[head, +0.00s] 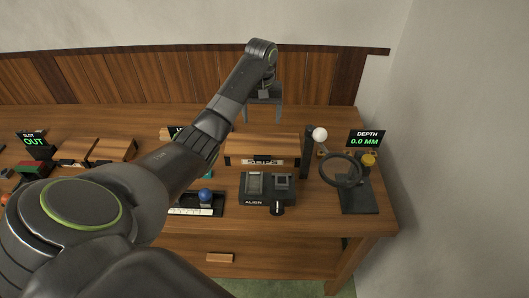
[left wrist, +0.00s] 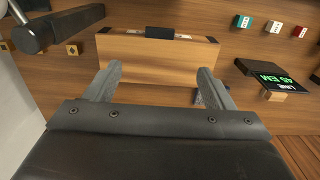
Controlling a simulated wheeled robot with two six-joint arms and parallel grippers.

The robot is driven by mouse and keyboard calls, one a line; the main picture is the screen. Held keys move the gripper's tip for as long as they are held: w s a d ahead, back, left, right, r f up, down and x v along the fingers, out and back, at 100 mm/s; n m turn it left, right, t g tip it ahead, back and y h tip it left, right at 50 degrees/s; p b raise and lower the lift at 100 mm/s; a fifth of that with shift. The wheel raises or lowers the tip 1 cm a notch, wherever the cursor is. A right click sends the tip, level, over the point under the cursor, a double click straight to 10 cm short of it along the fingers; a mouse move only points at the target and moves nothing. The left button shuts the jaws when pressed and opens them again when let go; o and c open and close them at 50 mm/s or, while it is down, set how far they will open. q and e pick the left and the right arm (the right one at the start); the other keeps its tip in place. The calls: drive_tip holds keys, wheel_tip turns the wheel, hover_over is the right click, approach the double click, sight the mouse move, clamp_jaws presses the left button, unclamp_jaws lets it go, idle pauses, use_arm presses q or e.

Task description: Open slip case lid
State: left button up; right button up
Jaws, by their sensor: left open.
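A wooden case (head: 285,146) stands at the middle of the bench, with a lettered label strip on its front. I take it to be the slip case; its wooden top looks closed, though its edges are hard to make out. My left gripper (head: 263,116) is behind and above the case, fingers spread and empty, pointing down. In the left wrist view the fingers of my left gripper (left wrist: 160,70) frame the near side of the case (left wrist: 150,53), with a dark block on its far edge. No contact shows. My right gripper is in neither view.
A black ALIGN fixture (head: 267,188) stands in front of the case. A post with a white ball (head: 320,134), a black ring (head: 341,169) and a DEPTH display (head: 365,138) are to the right. A tray with a blue ball (head: 206,195) is at the left front.

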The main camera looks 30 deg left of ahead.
use_arm(q)
wheel_tip(320, 180, down, 2)
drive_tip(key=b, duration=0.4)
approach(262, 156)
drive_tip(key=shift+s+d, duration=0.25)
drive_tip(key=shift+s, duration=0.05)
wheel_tip(262, 156, down, 8)
drive_tip(key=shift+r+p, duration=0.1)
drive_tip(key=shift+p, duration=0.5)
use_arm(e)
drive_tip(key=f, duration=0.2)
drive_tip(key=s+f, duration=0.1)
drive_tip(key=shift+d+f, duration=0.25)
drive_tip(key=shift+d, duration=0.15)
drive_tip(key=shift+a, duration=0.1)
use_arm(q)
drive_tip(key=c, duration=1.4)
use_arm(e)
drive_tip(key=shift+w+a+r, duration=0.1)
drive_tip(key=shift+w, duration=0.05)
use_arm(q)
drive_tip(key=shift+w+a+r+p, duration=0.15)
drive_tip(key=shift+w+r+p, duration=0.05)
drive_tip(key=shift+r+p, duration=0.2)
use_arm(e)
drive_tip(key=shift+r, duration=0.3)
